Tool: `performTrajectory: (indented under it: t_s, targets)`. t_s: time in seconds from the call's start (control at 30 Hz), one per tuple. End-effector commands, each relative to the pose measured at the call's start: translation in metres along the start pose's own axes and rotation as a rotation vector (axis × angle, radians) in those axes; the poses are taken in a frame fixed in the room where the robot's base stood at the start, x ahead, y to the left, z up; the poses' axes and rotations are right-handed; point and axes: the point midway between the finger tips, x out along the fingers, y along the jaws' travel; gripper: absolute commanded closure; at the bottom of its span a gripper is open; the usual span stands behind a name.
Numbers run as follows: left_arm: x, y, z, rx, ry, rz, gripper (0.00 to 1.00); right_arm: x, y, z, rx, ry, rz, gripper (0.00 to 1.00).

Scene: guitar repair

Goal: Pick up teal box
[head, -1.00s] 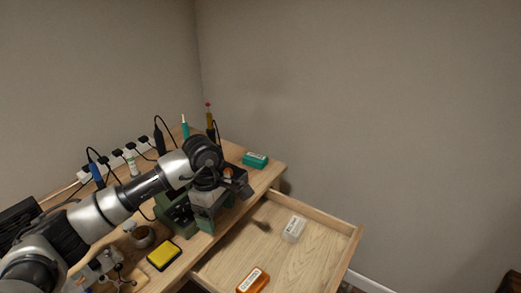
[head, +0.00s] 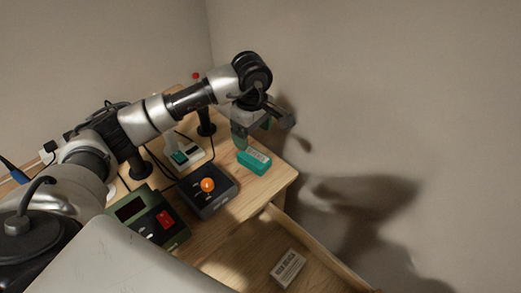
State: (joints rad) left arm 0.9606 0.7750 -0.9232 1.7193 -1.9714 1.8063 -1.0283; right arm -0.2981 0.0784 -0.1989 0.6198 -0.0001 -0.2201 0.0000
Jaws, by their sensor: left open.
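The teal box (head: 256,162) with a white label lies on the wooden workbench near its right corner in the head view. My left gripper (head: 252,132) hangs from the arm reaching in from the left. It is open and empty, just above and behind the box in the picture. Whether a fingertip touches the box cannot be told. My right gripper does not show.
A black unit with an orange knob (head: 208,185) and a green unit with a red switch (head: 165,219) stand left of the box. A wall is close behind.

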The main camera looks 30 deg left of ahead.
Motion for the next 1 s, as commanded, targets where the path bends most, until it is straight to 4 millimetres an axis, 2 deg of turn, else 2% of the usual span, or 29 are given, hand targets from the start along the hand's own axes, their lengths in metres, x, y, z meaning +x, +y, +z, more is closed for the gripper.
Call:
performTrajectory:
  t_s: [0.1,0.23,0.43,0.7,1.0]
  targets:
    - [0.022,-0.001,0.0,0.0,-0.001,-0.006,0.17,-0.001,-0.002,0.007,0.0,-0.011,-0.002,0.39]
    - [0.038,0.0,0.0,0.0,-0.001,-0.003,0.17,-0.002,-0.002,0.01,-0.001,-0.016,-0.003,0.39]
    - [0.053,0.0,0.001,0.0,-0.001,-0.004,0.17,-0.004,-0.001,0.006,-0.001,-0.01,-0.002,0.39]
    - [0.091,0.002,0.003,0.0,-0.001,-0.003,0.17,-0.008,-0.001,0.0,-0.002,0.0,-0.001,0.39]
    - [0.096,0.002,0.003,0.001,0.0,0.0,0.17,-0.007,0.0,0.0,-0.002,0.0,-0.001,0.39]
